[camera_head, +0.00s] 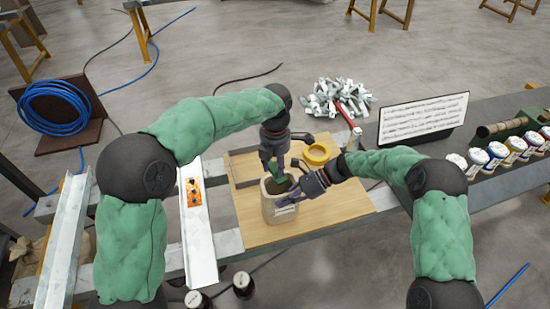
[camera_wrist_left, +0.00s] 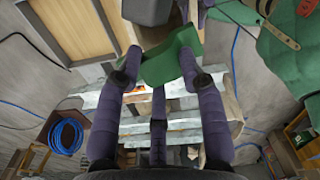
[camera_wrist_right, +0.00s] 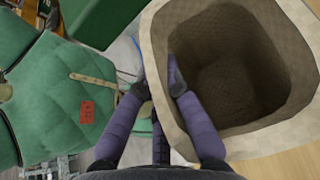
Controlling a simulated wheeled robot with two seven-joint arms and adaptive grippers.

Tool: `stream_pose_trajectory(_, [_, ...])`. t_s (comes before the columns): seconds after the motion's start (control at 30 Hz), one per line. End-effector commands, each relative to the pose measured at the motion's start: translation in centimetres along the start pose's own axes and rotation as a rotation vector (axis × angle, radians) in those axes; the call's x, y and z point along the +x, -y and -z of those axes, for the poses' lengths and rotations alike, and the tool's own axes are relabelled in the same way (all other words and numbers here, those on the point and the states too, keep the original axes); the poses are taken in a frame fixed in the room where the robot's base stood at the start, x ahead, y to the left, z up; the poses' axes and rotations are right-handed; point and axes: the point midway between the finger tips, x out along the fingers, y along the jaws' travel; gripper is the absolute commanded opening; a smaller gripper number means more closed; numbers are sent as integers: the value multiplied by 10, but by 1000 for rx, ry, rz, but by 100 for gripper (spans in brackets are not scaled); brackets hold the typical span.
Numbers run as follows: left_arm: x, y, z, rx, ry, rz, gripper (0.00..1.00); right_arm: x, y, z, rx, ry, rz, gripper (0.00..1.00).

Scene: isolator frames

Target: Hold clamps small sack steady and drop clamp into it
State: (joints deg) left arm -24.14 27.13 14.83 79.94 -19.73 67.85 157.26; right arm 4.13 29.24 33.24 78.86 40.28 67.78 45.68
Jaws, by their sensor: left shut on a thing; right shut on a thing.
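The small sack (camera_head: 281,212) is beige, open-topped and upright on a wooden board, with a label on its front. My right gripper (camera_head: 290,197) is shut on the sack's rim from the right. In the right wrist view its fingers (camera_wrist_right: 158,88) straddle the wall of the sack (camera_wrist_right: 275,143), one inside the mouth. The visible inside looks empty and brown. My left gripper (camera_head: 274,172) points down over the sack, shut on a green clamp (camera_wrist_left: 172,60). In the head view the clamp is partly hidden by the fingers, at the sack's mouth; I cannot tell its exact height there.
A yellow ring (camera_head: 317,155) lies behind the sack on the wooden board (camera_head: 345,203). A metal channel (camera_head: 201,240) lies left of it. A text panel (camera_head: 424,117) and several jars (camera_head: 495,150) stand at the right. A pile of metal pieces (camera_head: 335,95) is behind.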

Motion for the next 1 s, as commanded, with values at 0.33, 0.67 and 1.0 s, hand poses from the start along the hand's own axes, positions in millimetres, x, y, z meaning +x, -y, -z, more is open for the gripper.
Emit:
stream_pose_trajectory(0.33, [6, 0, 0, 0, 1, 0, 0, 0, 0, 0, 0, 0, 0, 0])
stream_pose_trajectory(0.67, [6, 0, 0, 0, 1, 0, 67, 0, 0, 0, 0, 0, 0, 0])
stream_pose_trajectory(1.0, [-4, 0, 0, -1, 2, -1, 67, 0, 0, 0, 0, 0, 1, 0])
